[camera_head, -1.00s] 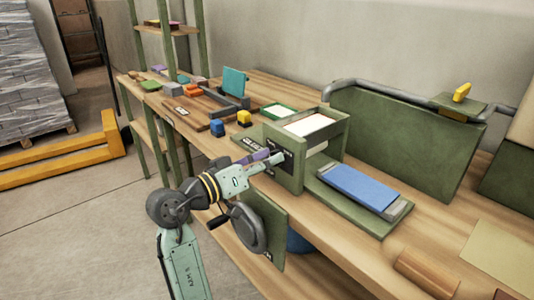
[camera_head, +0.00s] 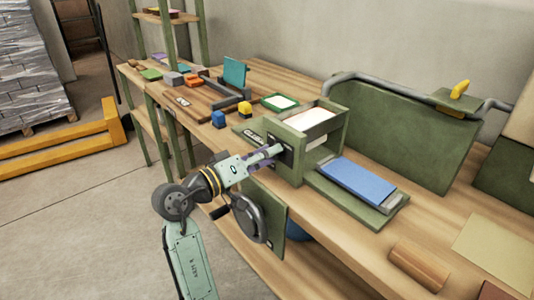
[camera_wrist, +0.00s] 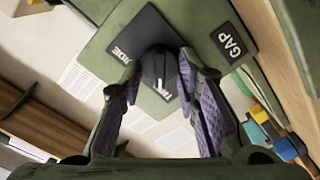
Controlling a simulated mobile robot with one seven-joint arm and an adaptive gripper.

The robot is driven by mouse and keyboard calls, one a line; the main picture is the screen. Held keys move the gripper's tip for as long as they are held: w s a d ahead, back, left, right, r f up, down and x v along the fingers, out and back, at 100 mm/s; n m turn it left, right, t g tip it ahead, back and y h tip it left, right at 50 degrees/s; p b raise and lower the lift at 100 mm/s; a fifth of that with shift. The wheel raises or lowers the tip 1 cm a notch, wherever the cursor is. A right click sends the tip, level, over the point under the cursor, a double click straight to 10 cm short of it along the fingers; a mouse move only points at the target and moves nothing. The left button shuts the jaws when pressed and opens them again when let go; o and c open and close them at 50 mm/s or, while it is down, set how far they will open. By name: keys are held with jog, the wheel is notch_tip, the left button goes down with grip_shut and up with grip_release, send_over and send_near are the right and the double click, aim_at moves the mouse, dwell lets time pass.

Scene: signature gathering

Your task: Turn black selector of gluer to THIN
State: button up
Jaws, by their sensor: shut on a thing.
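The gluer (camera_head: 294,165) is a green box on the workbench with a pale-filled open hopper on top. Its black selector (camera_wrist: 158,72) is a knob with a white mark, in front of a black plate with partly hidden lettering ending in "IDE" (camera_wrist: 122,45). A black "GAP" label (camera_wrist: 233,44) sits beside it in the wrist view. My gripper (camera_head: 274,151) is at the gluer's left face. In the wrist view its purple-padded fingers (camera_wrist: 160,88) are on either side of the selector, shut on it. The word THIN is not readable.
A crank wheel on a green plate (camera_head: 275,219) is just below my gripper. A blue pad (camera_head: 357,184) lies on the tray right of the gluer.

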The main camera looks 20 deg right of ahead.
jog(key=o, duration=1.1)
jog(key=shift+o, duration=0.2)
jog(key=v, duration=1.2)
